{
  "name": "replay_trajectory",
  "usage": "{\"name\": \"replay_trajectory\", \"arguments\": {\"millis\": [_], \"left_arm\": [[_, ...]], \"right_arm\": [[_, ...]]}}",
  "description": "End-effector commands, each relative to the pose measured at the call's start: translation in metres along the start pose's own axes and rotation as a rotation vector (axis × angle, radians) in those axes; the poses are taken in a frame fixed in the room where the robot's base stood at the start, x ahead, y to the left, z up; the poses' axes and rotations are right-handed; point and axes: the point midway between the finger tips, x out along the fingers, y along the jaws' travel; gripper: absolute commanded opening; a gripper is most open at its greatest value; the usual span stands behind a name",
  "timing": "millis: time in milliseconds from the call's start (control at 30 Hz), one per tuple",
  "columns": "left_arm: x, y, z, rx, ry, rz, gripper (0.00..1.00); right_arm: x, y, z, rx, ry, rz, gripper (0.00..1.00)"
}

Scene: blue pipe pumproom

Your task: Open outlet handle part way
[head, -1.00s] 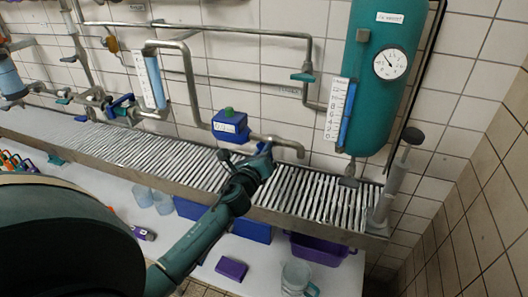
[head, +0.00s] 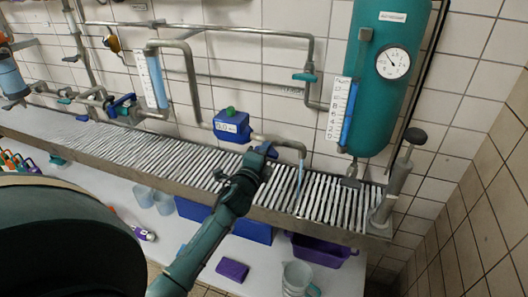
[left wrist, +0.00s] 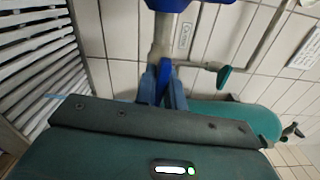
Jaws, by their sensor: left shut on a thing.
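The blue outlet handle (head: 268,149) sits on the grey outlet pipe, right of the blue meter box. My left gripper (head: 259,158) is shut on it, and its fingers hide part of the handle. In the left wrist view, the blue handle (left wrist: 163,78) stands between the two fingers (left wrist: 162,88). The outlet spout (head: 301,151) bends downward at the right. A thin pale stream of water (head: 300,172) falls from it towards the slatted trough (head: 325,195). My right gripper is not in view.
The blue meter box (head: 231,126) with a green knob is close left of the handle. A teal tank (head: 385,85) with a round gauge hangs at the right. A grey hand pump (head: 397,180) stands at the trough's right end. A purple bin (head: 318,250) is below.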

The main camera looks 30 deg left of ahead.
Motion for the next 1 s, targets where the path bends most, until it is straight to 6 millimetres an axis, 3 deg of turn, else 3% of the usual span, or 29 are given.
{"name": "replay_trajectory", "arguments": {"millis": [300, 800, 833, 1000], "left_arm": [[0.0, 0.0009, 0.0, -0.107, 0.0, 0.0, 0.0], [0.0, 0.0012, -0.0001, -0.122, 0.0, 0.001, 0.0], [0.0, 0.0012, -0.0001, -0.122, 0.0, 0.001, 0.12], [0.0, 0.0012, -0.0001, -0.121, 0.0, 0.001, 0.26]], "right_arm": [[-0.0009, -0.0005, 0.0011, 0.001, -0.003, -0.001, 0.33], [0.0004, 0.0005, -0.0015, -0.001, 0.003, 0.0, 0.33], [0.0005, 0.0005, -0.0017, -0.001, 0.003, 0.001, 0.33], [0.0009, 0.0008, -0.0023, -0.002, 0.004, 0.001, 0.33]]}}
